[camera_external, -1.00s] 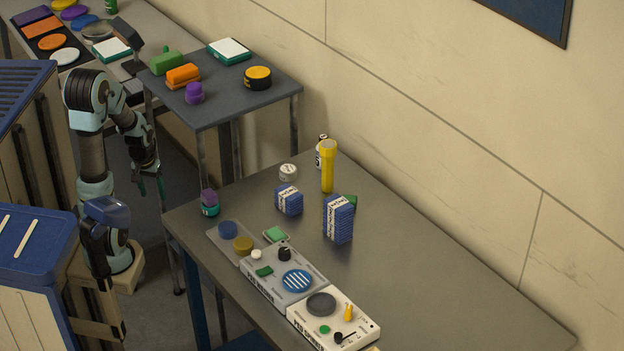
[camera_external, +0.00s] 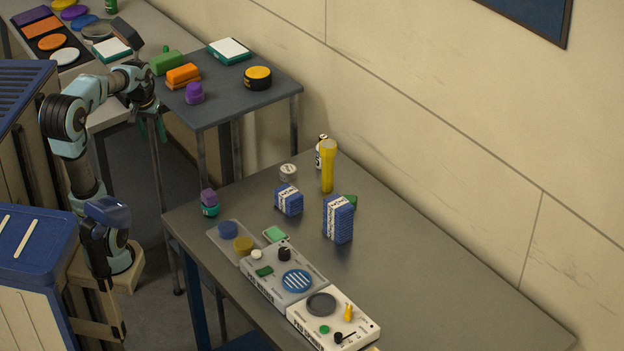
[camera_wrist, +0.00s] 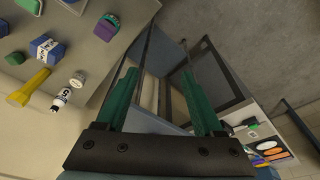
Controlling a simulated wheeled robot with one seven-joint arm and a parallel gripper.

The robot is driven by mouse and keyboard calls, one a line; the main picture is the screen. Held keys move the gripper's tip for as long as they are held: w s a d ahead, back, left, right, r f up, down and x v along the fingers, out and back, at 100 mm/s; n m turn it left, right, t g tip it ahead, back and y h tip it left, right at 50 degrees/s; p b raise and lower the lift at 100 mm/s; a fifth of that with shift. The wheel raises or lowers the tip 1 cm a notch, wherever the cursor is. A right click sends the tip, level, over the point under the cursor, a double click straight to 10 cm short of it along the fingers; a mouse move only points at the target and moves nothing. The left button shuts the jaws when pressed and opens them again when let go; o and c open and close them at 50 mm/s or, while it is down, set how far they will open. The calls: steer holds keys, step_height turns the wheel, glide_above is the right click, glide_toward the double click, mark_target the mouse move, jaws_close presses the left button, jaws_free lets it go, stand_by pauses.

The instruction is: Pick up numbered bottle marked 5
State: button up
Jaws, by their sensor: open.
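A small white bottle (camera_external: 318,158) with a dark cap stands at the back of the near table, partly hidden behind a yellow flashlight (camera_external: 328,168). In the wrist view, a white bottle (camera_wrist: 60,99) with dark markings lies to the left, near the table edge; I cannot read a 5 on it. My gripper (camera_external: 158,130) is in the air beside the dark side table, well left of the bottle. In the wrist view its two green fingers (camera_wrist: 157,72) are apart with nothing between them.
The near table (camera_external: 440,285) also holds a whitish jar (camera_external: 288,172), two blue boxes (camera_external: 338,222), a purple-and-teal item (camera_external: 209,203) and control panels (camera_external: 285,275). The side table (camera_external: 235,103) carries orange, green and purple items. The near table's right part is clear.

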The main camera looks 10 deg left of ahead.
mark_target(326, 137)
steer(key=w+d+f+m+t+h+b, duration=0.2)
steer(key=w+d+m+t+h, duration=0.35)
steer(key=w+d, duration=1.35)
steer(key=w+d+r+t+h+b, duration=0.1)
steer(key=d+t+h, duration=0.15)
steer(key=d, duration=0.85)
steer(key=w+d+t+h+b, duration=0.15)
steer(key=d+t, duration=0.25)
steer(key=d, duration=0.6)
step_height(326, 137, down, 17)
steer(key=p, duration=0.1)
steer(key=shift+h, duration=0.45)
steer(key=p+x, duration=0.1)
steer(key=x, duration=0.2)
steer(key=p+x, duration=0.1)
steer(key=x, duration=0.1)
steer(key=shift+w+d+r, duration=0.2)
steer(key=shift+w+d, duration=0.05)
steer(key=shift+d, duration=0.1)
steer(key=p+x, duration=0.2)
steer(key=x, duration=0.2)
steer(key=shift+w+r+p, duration=0.15)
steer(key=shift+w+p, duration=0.15)
steer(key=shift+w, duration=0.05)
steer(key=shift+w+d, duration=0.25)
steer(key=shift+w, duration=0.1)
jaws_close()
